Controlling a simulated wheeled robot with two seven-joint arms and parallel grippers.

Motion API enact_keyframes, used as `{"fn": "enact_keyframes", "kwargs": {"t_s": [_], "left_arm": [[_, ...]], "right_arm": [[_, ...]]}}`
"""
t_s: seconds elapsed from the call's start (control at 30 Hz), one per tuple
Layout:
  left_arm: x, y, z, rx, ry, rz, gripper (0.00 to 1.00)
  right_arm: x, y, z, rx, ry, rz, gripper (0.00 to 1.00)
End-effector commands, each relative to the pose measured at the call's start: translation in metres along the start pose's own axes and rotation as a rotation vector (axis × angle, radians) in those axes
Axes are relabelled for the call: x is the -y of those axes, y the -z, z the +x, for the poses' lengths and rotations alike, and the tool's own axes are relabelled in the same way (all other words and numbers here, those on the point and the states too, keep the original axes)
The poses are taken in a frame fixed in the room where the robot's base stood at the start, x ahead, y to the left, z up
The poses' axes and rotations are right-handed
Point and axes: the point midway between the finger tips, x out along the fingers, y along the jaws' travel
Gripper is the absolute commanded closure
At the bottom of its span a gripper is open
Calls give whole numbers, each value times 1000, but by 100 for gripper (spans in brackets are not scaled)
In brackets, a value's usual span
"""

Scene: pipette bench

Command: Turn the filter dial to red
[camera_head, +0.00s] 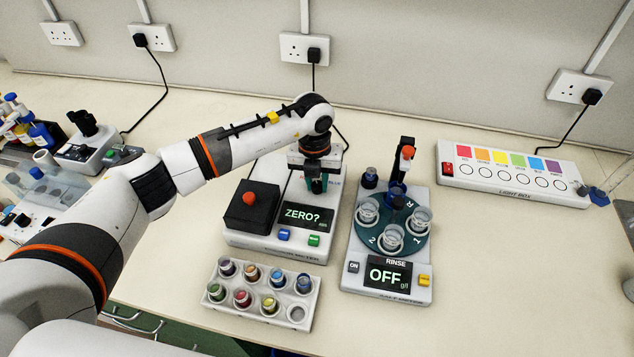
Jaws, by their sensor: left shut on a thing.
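My left gripper (316,187) points down over the back right of the white meter (262,241), just behind its display. It is shut on a small part there, which fits the filter dial; the fingers and wrist hide most of it, so I cannot read its setting. Faint blue-green lettering shows just right of the fingers. The meter's display (303,215) reads "ZERO?". A black box with a red knob (249,199) sits on the meter's left side. A blue button (284,235) and a green button (314,240) are below the display. My right gripper is not in view.
A rack of coloured vials (257,311) stands in front of the meter. A rinse unit (387,290) with a round carousel and cups stands to its right, its display reading "OFF". A light box (512,195) is at the back right. Free bench lies at front right.

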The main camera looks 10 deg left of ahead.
Motion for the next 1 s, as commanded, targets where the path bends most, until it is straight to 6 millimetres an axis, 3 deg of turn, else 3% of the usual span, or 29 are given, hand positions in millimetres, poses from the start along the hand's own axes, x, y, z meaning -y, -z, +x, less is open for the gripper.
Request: {"fn": "enact_keyframes", "kwargs": {"t_s": [0.33, 0.87, 0.9, 1.0], "left_arm": [[0, 1, -1, -9, -1, -146, 98], [0, 1, -2, -10, -2, -171, 98], [0, 1, -2, -10, -2, -171, 70], [0, 1, -2, -9, -1, -171, 54]], "right_arm": [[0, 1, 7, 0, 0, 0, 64], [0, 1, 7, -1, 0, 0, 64], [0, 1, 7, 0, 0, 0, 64], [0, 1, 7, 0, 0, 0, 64]]}}
